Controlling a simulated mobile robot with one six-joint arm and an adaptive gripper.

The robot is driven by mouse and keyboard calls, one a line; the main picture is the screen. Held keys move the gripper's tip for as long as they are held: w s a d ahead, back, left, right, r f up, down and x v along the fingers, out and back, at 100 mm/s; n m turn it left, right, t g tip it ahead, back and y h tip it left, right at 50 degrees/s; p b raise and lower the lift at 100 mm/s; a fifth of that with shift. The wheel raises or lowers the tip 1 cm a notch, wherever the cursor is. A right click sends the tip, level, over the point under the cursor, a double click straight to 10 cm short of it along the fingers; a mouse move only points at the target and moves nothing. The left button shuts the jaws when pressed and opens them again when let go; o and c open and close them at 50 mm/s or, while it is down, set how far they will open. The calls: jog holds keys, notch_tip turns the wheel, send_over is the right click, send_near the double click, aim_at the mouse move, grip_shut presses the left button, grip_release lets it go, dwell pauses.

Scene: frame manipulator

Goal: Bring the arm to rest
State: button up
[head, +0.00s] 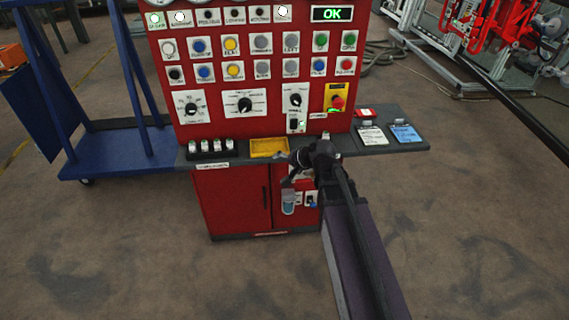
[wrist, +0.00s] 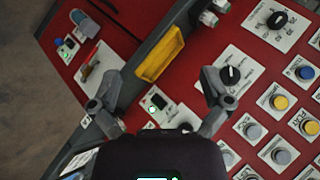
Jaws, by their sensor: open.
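My gripper (head: 287,167) is in front of the red control console (head: 184,121), near its shelf edge in the head view. In the wrist view my gripper (wrist: 160,74) has its two grey fingers spread wide with nothing between them. A rocker switch (wrist: 158,101) with a green light and a black rotary knob (wrist: 231,75) show beyond the fingers; I cannot tell any contact. My arm reaches in from the lower right of the head view and hides part of the cabinet below the shelf.
A yellow tray (head: 268,147) sits on the console's shelf (head: 395,142). A blue trolley (head: 118,145) stands at left and a red machine (head: 492,28) at the back right. The floor in front is clear.

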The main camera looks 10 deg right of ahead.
dwell(0.4)
jog(key=s+d+f+n+g+h+p, duration=0.1)
jog(key=s+d+n+g+h, duration=0.2)
jog(key=s, duration=0.4)
jog(key=s+d+f+n+g+h+p, duration=0.2)
jog(key=s+d+g+h, duration=0.1)
jog(key=s, duration=0.5)
jog(key=shift+s+d+n+g, duration=0.25)
jog(key=shift+d+n+g, duration=0.2)
jog(key=shift+d, duration=0.7)
